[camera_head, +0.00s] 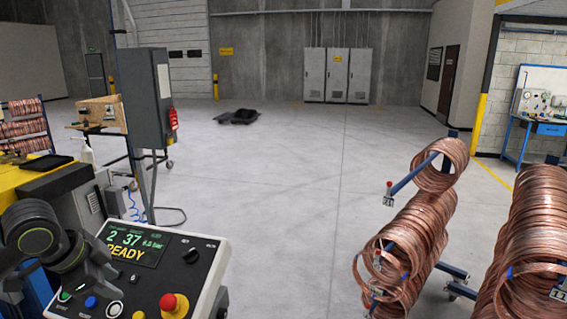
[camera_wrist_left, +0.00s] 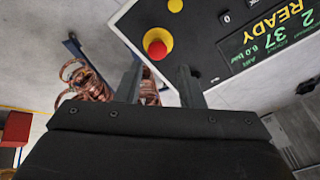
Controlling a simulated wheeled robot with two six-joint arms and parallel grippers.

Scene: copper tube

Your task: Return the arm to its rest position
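My left arm comes in at the lower left of the head view. Its dark wrist and gripper (camera_head: 105,278) are over the left part of the control panel (camera_head: 205,270). In the left wrist view the left gripper's fingers (camera_wrist_left: 158,72) stand apart with nothing between them, so it is open. The panel's red mushroom button (camera_wrist_left: 157,44) shows beyond the fingertips there; it also shows in the head view (camera_head: 174,306). The panel screen (camera_head: 135,247) reads READY. My right gripper is not in view.
Copper tube coils (camera_head: 415,235) hang on a blue rack at the right, with more coils (camera_head: 532,250) beside them. A yellow machine (camera_head: 30,185) with a black tray (camera_head: 58,180) stands at the left.

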